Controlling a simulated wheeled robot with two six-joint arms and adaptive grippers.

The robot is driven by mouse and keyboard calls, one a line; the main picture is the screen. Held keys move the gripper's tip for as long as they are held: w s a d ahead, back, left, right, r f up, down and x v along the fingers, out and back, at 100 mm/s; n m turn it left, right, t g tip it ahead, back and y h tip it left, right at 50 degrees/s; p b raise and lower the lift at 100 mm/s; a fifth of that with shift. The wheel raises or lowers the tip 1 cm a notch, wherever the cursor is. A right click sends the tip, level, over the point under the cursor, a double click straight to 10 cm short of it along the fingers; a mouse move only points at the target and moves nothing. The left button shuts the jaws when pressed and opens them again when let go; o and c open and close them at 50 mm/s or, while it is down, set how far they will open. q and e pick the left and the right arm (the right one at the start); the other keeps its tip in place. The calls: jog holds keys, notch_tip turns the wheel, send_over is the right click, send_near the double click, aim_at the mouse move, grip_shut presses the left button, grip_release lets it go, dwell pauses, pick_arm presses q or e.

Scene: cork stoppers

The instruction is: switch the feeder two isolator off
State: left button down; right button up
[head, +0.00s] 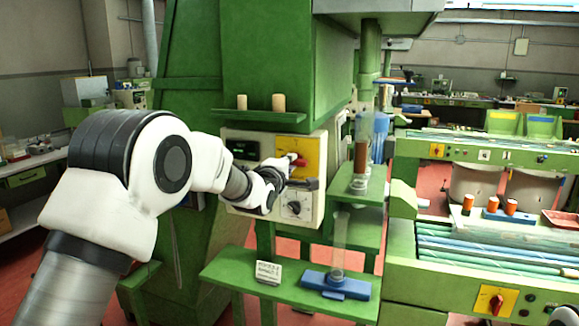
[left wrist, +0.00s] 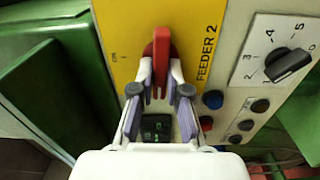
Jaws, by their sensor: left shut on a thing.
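The feeder two isolator is a red handle (left wrist: 161,60) on a yellow plate (left wrist: 125,25) lettered "FEEDER 2" in the left wrist view. The handle lies parallel to that lettering. In the head view the yellow plate (head: 313,145) is on the pale control panel, with the red handle (head: 300,162) partly hidden by my gripper. My left gripper (head: 287,168) is shut on the handle, one finger on each side; its fingertips (left wrist: 161,88) show in the left wrist view. My right gripper is not seen.
A black selector dial (left wrist: 288,65) sits beside the plate, with push buttons (left wrist: 212,100) near it. Two corks (head: 279,102) stand on a green ledge above. A lower green shelf (head: 225,270) holds a blue-based stand (head: 336,286). Another yellow-plated red switch (head: 495,300) is at lower right.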

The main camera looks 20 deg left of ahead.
pick_arm(q)
jog(key=shift+n, duration=0.4)
jog(key=c, duration=1.2)
grip_release()
jog(key=shift+o, duration=0.2)
jog(key=shift+s, duration=0.1)
jog(key=s, duration=1.1)
jog(key=shift+s+a, duration=0.25)
jog(key=shift+s, duration=0.1)
jog(key=shift+f, duration=0.1)
